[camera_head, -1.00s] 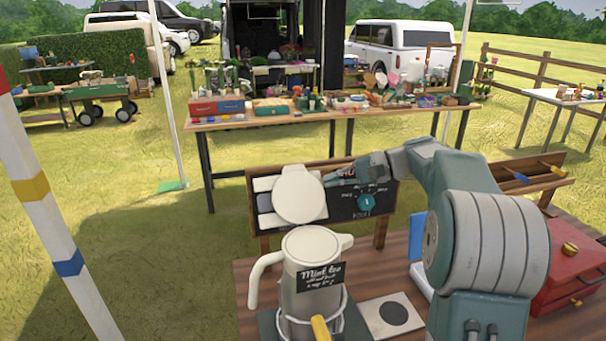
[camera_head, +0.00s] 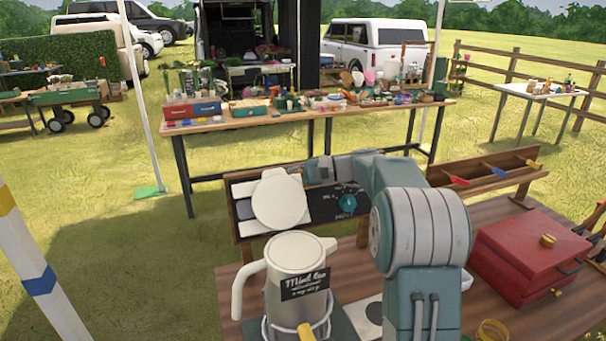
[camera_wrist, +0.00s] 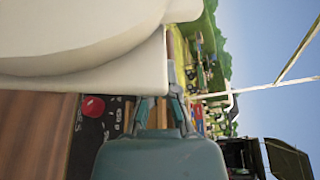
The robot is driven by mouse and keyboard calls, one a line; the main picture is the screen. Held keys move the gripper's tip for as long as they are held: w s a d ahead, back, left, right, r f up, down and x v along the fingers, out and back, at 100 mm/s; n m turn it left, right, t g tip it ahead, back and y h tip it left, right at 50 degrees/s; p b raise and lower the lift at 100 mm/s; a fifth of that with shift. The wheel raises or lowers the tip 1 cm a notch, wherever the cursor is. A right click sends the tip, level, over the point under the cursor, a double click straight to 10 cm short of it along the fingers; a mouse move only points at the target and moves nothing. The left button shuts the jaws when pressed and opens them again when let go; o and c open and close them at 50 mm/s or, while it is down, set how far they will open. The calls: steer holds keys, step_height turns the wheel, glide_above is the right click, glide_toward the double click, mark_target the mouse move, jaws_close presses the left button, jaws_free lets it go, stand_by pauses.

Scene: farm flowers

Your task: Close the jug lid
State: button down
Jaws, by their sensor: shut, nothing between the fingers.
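The cream jug (camera_head: 292,285) stands upright on the wooden table with its handle to the left and a dark "Mint tea" label. Its round lid (camera_head: 279,203) is open, raised upright above the rim. My gripper (camera_head: 308,172) is shut and empty, close to the lid's upper right edge at its far side; its fingertips are partly hidden in the head view. In the wrist view, my gripper (camera_wrist: 158,100) points up the picture beside a large cream surface, apparently the lid (camera_wrist: 80,35), very close to the camera. Whether they touch I cannot tell.
A dark menu board (camera_head: 335,202) stands behind the jug. A red box (camera_head: 530,250) with a knob sits to the right, below a wooden tray rack (camera_head: 485,170). A striped pole (camera_head: 40,270) stands at left. A long stall table (camera_head: 300,112) is farther back.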

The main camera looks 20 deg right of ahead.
mark_target(285, 177)
steer(key=shift+s+a+r, duration=0.1)
steer(key=shift+s+r, duration=0.2)
steer(key=shift+s, duration=0.3)
steer(key=shift+s+r, duration=0.25)
steer(key=shift+s, duration=0.4)
steer(key=shift+s+a+r, duration=0.1)
steer(key=shift+s+r, duration=0.2)
steer(key=shift+s, duration=0.3)
